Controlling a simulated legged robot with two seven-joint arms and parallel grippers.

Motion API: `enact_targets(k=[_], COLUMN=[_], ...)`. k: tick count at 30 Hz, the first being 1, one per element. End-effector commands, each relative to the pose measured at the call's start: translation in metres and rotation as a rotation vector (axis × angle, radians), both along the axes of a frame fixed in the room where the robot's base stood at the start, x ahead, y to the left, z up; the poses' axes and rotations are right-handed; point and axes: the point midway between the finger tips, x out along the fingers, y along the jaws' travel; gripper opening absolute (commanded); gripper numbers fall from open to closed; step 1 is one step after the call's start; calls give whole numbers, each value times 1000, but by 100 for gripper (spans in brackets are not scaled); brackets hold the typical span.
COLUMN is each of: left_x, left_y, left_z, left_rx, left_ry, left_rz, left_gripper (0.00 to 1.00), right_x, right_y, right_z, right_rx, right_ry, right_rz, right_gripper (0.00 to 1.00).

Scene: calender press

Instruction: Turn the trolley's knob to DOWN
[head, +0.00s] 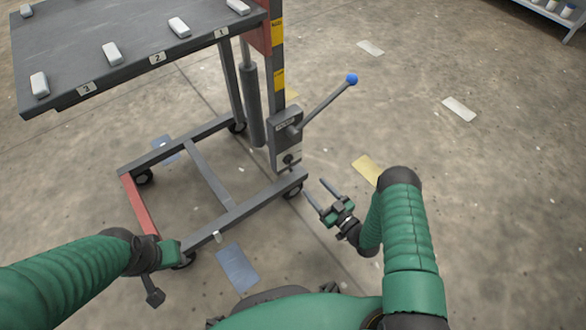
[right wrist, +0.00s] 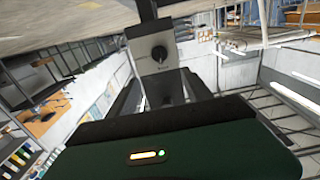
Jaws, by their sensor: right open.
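The trolley has a dark grey table top (head: 100,45) on a red and grey frame with castors. On its column sits a grey box with a light plate, and the small black knob (head: 289,159) is on that plate. The knob also shows in the right wrist view (right wrist: 158,53), on its pale plate; its marks are too small to read. My right gripper (head: 320,194) is open and empty, below and to the right of the knob, apart from it. My left gripper (head: 153,292) is low at the left near a front castor; its jaws are not clear.
A lever with a blue ball end (head: 351,80) sticks out to the right above the knob. White blocks (head: 113,53) stand on the table top by numbered labels. A blue sheet (head: 237,268) and a yellow sheet (head: 367,169) lie on the floor. Open floor lies to the right.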

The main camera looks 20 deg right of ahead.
Motion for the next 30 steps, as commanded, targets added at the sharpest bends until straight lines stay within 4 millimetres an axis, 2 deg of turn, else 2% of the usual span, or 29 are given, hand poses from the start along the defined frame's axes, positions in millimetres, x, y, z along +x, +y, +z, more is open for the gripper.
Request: enact_targets(k=[1,9,15,20,27,30], left_x=[0,0,-1,-1,0,0], left_y=[0,0,0,0,0,0], left_z=[-12,-47,-66,-69,-68,-68], left_rx=[0,0,0,0,0,0], left_ry=[0,1,1,1,1,1], left_rz=[0,0,0,0,0,0], left_gripper=[36,36,36,36,36,36], right_x=[12,80,118,130,130,130], right_y=[4,29,42,47,47,47], right_z=[-5,-7,-5,-2,-1,-1], right_rx=[-2,0,-2,0,-1,-1], right_ry=[-5,-2,-2,1,3,3], right_rz=[2,1,0,-1,-1,-1], right_gripper=[58,58,58,58,58,45])
